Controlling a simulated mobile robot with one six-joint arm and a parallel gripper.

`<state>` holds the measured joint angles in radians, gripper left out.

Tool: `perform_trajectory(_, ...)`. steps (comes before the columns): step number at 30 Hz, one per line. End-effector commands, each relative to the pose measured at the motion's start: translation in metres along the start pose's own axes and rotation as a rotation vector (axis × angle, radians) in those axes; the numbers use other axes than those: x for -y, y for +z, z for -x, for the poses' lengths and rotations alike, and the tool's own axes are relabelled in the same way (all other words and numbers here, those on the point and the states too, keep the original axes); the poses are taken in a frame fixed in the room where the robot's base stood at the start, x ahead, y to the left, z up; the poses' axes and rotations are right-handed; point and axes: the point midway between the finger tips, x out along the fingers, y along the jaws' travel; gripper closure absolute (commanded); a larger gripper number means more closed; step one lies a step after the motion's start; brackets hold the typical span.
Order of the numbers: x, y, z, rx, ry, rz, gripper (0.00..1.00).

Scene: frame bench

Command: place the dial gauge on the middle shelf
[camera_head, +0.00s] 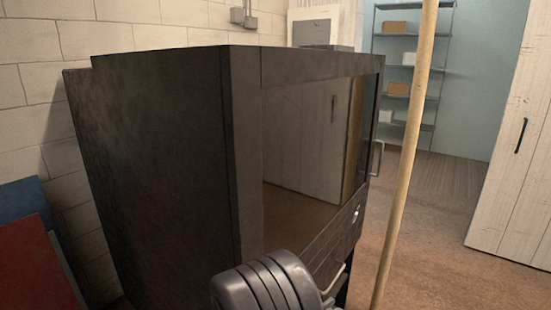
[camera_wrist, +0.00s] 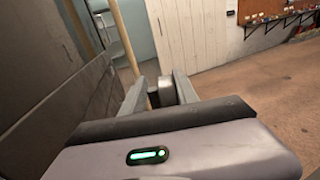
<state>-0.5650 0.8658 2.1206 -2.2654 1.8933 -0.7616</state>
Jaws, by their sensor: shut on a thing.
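In the wrist view my gripper (camera_wrist: 160,92) is shut on a small grey and dark rounded thing, which I take to be the dial gauge (camera_wrist: 167,91). Only part of it shows between the fingers. My gripper and the gauge do not show in the head view, where only a grey ribbed part of my arm is at the bottom. The grey metal shelf unit (camera_head: 434,97) stands far off against the blue back wall. It has several levels, and its middle shelf (camera_head: 420,67) is well away from my gripper.
A large dark cabinet (camera_head: 160,160) with a glossy front stands close by. A pale wooden pole (camera_head: 405,170) stands upright between me and the shelf unit. Boxes (camera_head: 395,27) sit on some shelves. A white plank door (camera_head: 515,150) is at the right. Brown floor (camera_head: 440,230) lies open right of the pole.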

Motion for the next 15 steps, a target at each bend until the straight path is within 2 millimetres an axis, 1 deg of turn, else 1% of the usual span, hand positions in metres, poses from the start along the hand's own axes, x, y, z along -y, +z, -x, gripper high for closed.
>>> perform_trajectory(1,0.005,-0.024,0.003,0.001,0.003,0.003,1.0)
perform_trajectory(3,0.012,-0.042,0.007,0.001,0.007,0.002,1.0)
perform_trajectory(6,0.019,-0.059,0.01,0.0,0.012,0.0,1.0)
perform_trajectory(9,0.024,-0.068,0.012,0.0,0.016,0.0,1.0)
perform_trajectory(15,0.025,-0.068,0.013,0.0,0.017,-0.002,1.0)
